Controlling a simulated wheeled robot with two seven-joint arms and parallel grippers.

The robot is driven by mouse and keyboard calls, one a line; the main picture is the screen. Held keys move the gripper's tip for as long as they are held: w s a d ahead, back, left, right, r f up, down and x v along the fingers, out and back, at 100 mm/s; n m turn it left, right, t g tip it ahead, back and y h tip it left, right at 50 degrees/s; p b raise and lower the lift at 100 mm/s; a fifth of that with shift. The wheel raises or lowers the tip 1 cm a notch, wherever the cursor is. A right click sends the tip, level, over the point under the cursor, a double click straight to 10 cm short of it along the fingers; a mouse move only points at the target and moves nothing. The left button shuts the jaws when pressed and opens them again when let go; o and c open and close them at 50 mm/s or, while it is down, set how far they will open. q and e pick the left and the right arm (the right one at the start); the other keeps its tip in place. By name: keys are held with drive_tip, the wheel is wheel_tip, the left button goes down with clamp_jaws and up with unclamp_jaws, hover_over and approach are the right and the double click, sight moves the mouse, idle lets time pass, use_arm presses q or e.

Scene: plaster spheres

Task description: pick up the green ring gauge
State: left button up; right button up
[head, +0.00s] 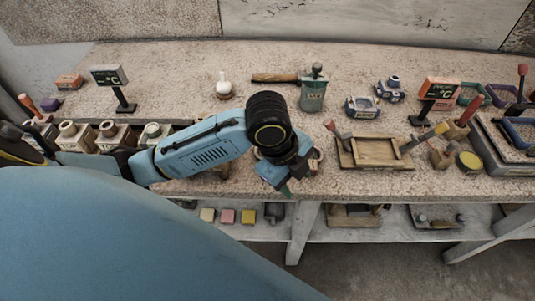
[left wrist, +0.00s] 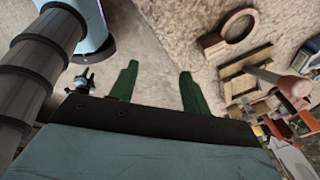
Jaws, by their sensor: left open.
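I cannot make out a clear green ring gauge. A green curved piece (head: 474,93) lies at the back right of the bench in the head view, too small to identify. My left gripper (head: 285,188) hangs at the bench's front edge, and its green fingers are apart and empty in the left wrist view (left wrist: 156,72). In the head view my gripper partly hides a ring-like thing (head: 316,160). My right gripper is out of view.
A wooden tray (head: 374,167) stands right of my left gripper. Two displays (head: 109,75) (head: 441,88) stand on the bench. A shelf (head: 330,233) runs below.

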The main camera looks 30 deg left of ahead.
use_arm(q)
drive_tip(key=w+a+r+m+g+y, duration=0.2)
drive_tip(key=w+a+r+m+y, duration=0.15)
drive_tip(key=a+r+m, duration=0.55)
drive_tip(key=shift+n+h, duration=0.25)
drive_tip(key=shift+n, duration=0.05)
drive_tip(key=f, duration=0.2)
drive_tip(key=f+b, duration=0.1)
drive_tip(key=f, duration=0.2)
drive_tip(key=a+f, duration=0.1)
drive_tip(key=f, duration=0.1)
drive_tip(key=shift+w+f, duration=0.15)
drive_tip(key=shift+f, duration=0.1)
drive_tip(key=f, duration=0.2)
drive_tip(key=f+b, duration=0.1)
drive_tip(key=f, duration=0.2)
drive_tip(key=shift+w+d+f+b, duration=0.15)
drive_tip(key=shift+w+f+b, duration=0.15)
drive_tip(key=shift+f+b, duration=0.05)
drive_tip(key=shift+c, duration=0.5)
drive_tip(key=c, duration=0.7)
clamp_jaws()
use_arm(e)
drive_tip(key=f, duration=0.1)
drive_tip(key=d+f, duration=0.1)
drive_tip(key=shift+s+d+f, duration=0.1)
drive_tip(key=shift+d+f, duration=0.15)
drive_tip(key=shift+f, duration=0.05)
